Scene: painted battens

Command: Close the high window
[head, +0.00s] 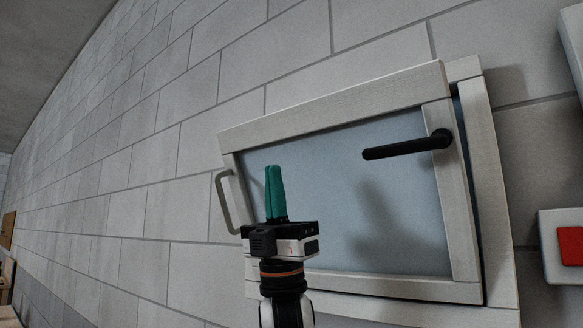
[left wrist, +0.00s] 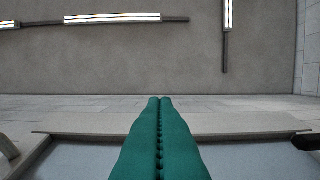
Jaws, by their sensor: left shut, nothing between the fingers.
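The window has a pale wooden sash (head: 330,118) with a bluish pane (head: 340,215). The sash stands off its pale outer frame (head: 490,190), with a dark gap along the right side, so it looks partly open. A black lever handle (head: 408,146) is on the sash's right stile. A grey pull handle (head: 224,202) is at its left side. My left gripper (head: 273,170) is shut and empty, teal fingers pointing up, in front of the pane's left part; contact cannot be told. In the left wrist view, its fingers (left wrist: 160,98) overlap the sash's top rail (left wrist: 75,124). My right gripper is out of view.
A pale block wall (head: 130,160) surrounds the window. A white box with a red panel (head: 570,245) is on the wall at right. The ceiling (left wrist: 190,60) with lit strip lamps shows above in the left wrist view. The space left of the window looks free.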

